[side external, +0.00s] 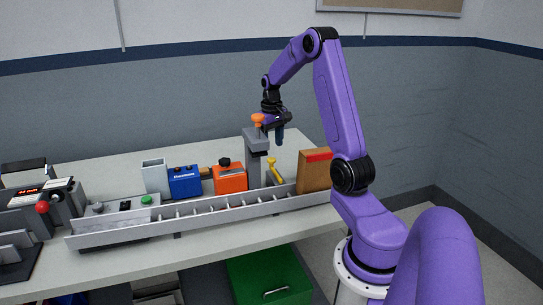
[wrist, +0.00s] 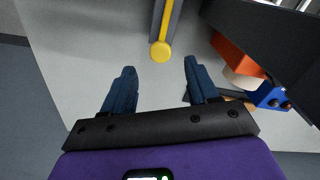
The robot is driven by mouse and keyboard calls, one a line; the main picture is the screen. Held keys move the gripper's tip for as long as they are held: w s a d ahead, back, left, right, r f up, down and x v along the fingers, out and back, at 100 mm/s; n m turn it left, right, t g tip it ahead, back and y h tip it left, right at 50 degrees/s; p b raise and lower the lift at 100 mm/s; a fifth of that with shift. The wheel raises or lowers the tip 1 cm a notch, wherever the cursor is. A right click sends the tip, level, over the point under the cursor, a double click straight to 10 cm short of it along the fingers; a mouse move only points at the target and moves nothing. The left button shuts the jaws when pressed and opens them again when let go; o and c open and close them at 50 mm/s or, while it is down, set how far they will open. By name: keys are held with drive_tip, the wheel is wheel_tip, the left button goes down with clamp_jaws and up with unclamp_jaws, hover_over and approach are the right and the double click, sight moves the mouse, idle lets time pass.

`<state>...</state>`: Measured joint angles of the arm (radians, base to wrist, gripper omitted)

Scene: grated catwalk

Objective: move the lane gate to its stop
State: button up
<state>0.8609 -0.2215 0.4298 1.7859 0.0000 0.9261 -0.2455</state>
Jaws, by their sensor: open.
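The lane gate appears to be the yellow bar with a round knob (side external: 272,164), standing behind the conveyor channel between the grey post and the brown box. In the wrist view, the yellow knob (wrist: 161,51) lies just ahead of the gap between my fingertips, and its bar runs away along a grey strip. My gripper (side external: 279,141) is above the gate, pointing down. In the wrist view, my gripper (wrist: 159,68) has its two blue fingers wide apart with nothing between them. The gate's stop cannot be made out.
A grey post (side external: 255,157) with an orange top stands close left of my gripper. An orange box (side external: 230,179) and a blue box (side external: 184,182) stand farther left. A brown box (side external: 314,172) stands right. The long channel (side external: 200,216) runs along the front.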

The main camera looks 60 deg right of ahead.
sight(272, 159)
drive_tip(key=shift+f, duration=2.7)
drive_tip(key=shift+c, duration=0.2)
